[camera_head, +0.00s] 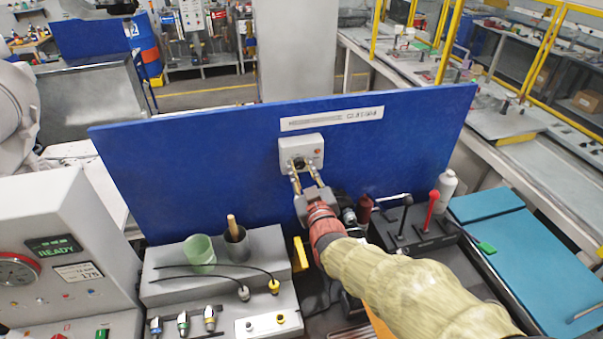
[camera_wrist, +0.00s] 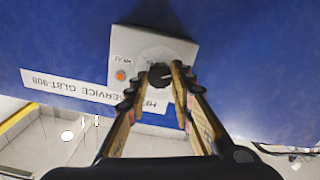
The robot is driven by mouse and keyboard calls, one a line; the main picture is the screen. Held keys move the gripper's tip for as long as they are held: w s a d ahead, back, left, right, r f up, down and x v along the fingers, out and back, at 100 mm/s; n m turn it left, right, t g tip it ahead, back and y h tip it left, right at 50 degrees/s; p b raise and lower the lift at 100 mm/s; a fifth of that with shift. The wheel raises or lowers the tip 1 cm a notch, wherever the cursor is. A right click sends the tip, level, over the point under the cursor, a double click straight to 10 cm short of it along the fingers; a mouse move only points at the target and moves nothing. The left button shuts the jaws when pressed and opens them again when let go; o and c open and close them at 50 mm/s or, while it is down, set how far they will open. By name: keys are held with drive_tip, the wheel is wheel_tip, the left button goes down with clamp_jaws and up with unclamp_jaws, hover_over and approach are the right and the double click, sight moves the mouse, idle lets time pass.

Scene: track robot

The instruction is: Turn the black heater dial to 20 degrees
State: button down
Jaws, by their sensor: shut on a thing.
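The black heater dial (camera_wrist: 160,75) sits on a pale box (camera_wrist: 185,52) fixed to a blue panel. In the head view the box (camera_head: 315,146) is at the middle of the panel, and the dial (camera_head: 299,163) shows only in part behind my fingertips. My gripper (camera_head: 297,178) reaches up to the box, and its two fingers are closed on the dial from both sides. In the wrist view my gripper (camera_wrist: 161,80) has a fingertip on each side of the dial. An orange light (camera_wrist: 121,75) is beside the dial. I cannot read the dial's setting.
A grey block with a green cup (camera_head: 199,252) and a dark holder (camera_head: 236,246) stands left of my arm. A black lever box with a red-handled lever (camera_head: 432,205) stands to the right. The blue panel (camera_head: 200,165) around the box is mostly bare.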

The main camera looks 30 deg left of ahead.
drive_tip(key=c, duration=1.5)
unclamp_jaws()
drive_tip(key=shift+c, duration=0.2)
drive_tip(key=v, duration=1.2)
